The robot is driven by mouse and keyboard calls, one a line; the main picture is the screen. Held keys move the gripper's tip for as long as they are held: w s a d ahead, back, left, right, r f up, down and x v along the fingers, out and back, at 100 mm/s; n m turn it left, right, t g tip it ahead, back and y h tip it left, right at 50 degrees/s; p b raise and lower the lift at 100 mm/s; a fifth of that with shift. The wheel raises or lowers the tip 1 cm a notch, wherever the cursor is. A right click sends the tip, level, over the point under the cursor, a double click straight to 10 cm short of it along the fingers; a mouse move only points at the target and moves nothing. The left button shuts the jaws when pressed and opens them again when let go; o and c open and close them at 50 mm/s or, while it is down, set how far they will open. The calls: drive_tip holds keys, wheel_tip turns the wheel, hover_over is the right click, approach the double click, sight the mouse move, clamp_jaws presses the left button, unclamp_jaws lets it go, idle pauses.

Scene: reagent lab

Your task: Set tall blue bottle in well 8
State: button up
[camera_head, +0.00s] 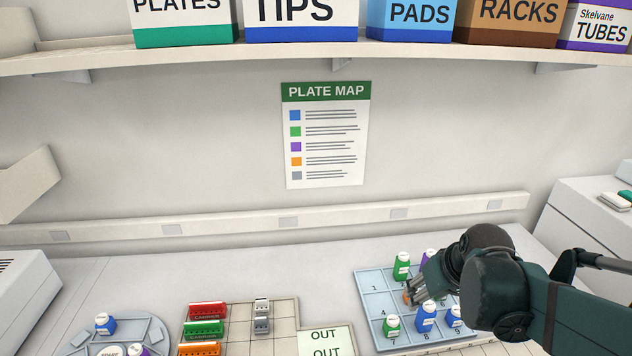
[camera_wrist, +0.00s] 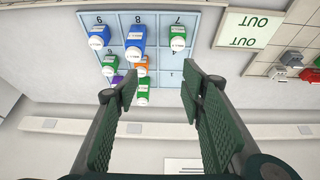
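The tall blue bottle (camera_head: 426,318) stands upright in well 8 of the light blue numbered tray (camera_head: 373,276). It also shows in the wrist view (camera_wrist: 135,38), between a green bottle (camera_wrist: 177,40) at well 7 and a shorter blue bottle (camera_wrist: 97,38) at well 9. My gripper (camera_wrist: 158,88) is open, with nothing between its fingers. It hangs over the tray's far side, apart from the tall blue bottle. In the head view my gripper (camera_head: 418,289) partly covers the tray's middle and right wells.
A green bottle (camera_head: 401,266), a purple bottle (camera_head: 429,256) and an orange bottle (camera_head: 408,297) stand in other wells. Wells 1 and 4 look empty. An OUT mat (camera_head: 325,340), a rack of coloured blocks (camera_head: 205,328) and a round carousel (camera_head: 153,328) lie to the left.

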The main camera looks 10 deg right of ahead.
drive_tip(key=s+a+r+t, duration=0.1)
drive_tip(key=s+a+r, duration=0.2)
drive_tip(key=a, duration=0.3)
drive_tip(key=s+a+r+t, duration=0.1)
drive_tip(key=s+a+r, duration=0.3)
drive_tip(key=a, duration=0.2)
drive_tip(key=shift+s+a, duration=0.25)
drive_tip(key=shift+s, duration=0.05)
